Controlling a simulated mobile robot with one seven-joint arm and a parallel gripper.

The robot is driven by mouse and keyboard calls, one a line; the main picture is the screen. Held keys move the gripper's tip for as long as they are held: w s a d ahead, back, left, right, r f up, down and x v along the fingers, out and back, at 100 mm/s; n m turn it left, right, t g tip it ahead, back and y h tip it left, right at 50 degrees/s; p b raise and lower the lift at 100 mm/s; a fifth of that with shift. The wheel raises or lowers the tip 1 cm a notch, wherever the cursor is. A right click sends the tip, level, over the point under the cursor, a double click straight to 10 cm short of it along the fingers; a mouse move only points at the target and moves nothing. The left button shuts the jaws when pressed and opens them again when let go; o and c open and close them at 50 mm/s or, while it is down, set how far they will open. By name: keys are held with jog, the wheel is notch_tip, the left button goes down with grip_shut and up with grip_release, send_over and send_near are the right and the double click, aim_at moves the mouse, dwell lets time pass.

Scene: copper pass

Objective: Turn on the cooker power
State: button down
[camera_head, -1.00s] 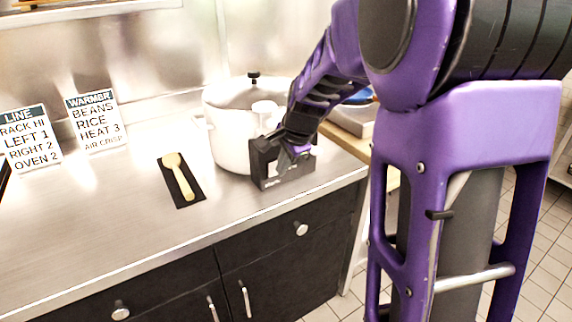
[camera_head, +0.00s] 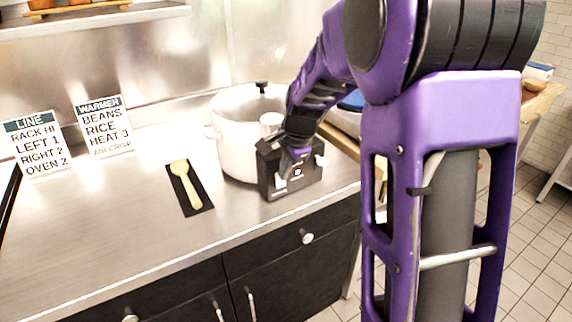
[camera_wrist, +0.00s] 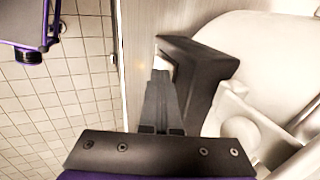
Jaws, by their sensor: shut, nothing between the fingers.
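The cooker (camera_head: 236,140) is a large white pot with a lid and black knob, standing on the steel counter. A black control box (camera_head: 309,178) with small pale marks sits on its front. My gripper (camera_head: 287,178) reaches down at the box's front face, at its left part. In the wrist view my gripper (camera_wrist: 160,88) is shut and empty, its fingertips close to the black box (camera_wrist: 205,65). The cooker body (camera_wrist: 265,60) fills the right side there. I cannot tell whether the tips touch the box, and my arm hides part of it.
A wooden spoon (camera_head: 184,178) lies on a dark mat (camera_head: 200,201) left of the cooker. Two signs, LINE (camera_head: 37,145) and WARMER (camera_head: 104,125), stand at the back left. The left counter is mostly clear. Black drawers (camera_head: 288,248) are below its front edge.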

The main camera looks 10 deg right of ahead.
jog(key=shift+r+p, duration=0.7)
jog(key=shift+r, duration=0.05)
jog(key=shift+s, duration=0.1)
